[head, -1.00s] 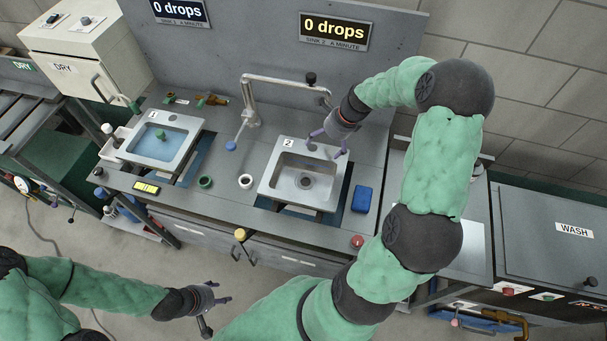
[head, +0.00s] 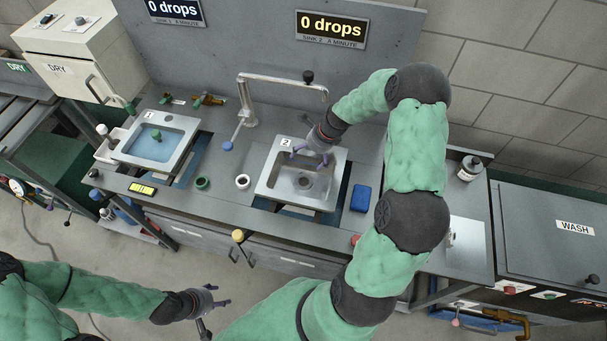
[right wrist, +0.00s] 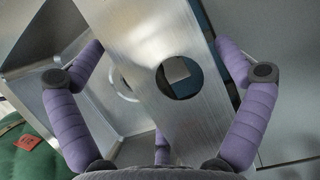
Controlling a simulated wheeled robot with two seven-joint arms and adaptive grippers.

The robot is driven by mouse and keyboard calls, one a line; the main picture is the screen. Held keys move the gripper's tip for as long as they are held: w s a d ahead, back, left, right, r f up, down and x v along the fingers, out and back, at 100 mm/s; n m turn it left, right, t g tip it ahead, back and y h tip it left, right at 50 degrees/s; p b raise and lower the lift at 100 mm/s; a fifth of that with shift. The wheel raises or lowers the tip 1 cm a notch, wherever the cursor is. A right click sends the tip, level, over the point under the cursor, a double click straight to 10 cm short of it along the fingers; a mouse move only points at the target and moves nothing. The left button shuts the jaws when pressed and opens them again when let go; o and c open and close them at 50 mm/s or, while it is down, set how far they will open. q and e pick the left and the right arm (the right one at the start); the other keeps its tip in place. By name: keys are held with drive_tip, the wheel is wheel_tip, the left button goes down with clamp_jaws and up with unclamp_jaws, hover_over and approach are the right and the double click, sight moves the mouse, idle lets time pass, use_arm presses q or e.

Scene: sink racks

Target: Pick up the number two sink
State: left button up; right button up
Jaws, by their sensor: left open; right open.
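The number two sink (head: 266,187) is a steel basin with a white "2" label on its back left corner, set in the bench. My right gripper (head: 305,160) is at the sink's back ledge. In the right wrist view, the open fingers of my right gripper (right wrist: 165,60) stand on either side of the steel ledge (right wrist: 140,45), which has a round hole; I cannot tell whether they touch it. The gripper hides part of the ledge in the head view. My left gripper (head: 220,298) is open and empty, low in front of the bench.
A bent tap (head: 249,105) rises behind sink two. The number one sink (head: 118,156), with bluish water, is to the left. A blue sponge-like block (head: 361,198) lies right of sink two.

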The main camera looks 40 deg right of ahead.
drive_tip(key=shift+f, duration=0.25)
idle(0.5)
drive_tip(key=shift+c, duration=0.3)
drive_tip(key=c, duration=1)
drive_tip(key=shift+d+r, duration=0.1)
drive_tip(key=c, duration=0.3)
drive_tip(key=shift+c, duration=0.2)
